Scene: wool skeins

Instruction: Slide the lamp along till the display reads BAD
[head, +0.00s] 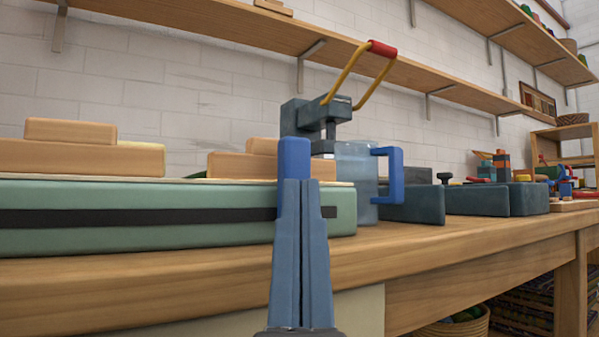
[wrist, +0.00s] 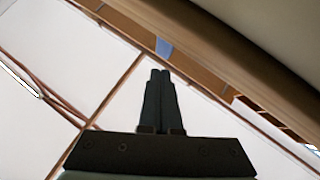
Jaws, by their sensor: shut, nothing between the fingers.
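A long pale green case (head: 130,235) with a black strip (head: 130,217) along its front stands on the wooden bench. An upright blue block (head: 294,157) shows just beyond my fingertips near the case's right end; its lower part is hidden. It also shows in the wrist view (wrist: 163,46). My gripper (head: 294,182) is shut and empty, in front of the case, hiding part of the strip; whether it touches the block I cannot tell. In the wrist view its fingers (wrist: 160,74) are together. I cannot clearly identify a lamp, and no readable display shows.
Wooden blocks (head: 80,157) lie on the case. Behind its right end are a grey device (head: 312,117) with a yellow, red-gripped handle (head: 382,48) and a clear jug (head: 358,170) with a blue handle. Dark grey boxes (head: 478,201) stand further right. The bench front (head: 450,255) is clear.

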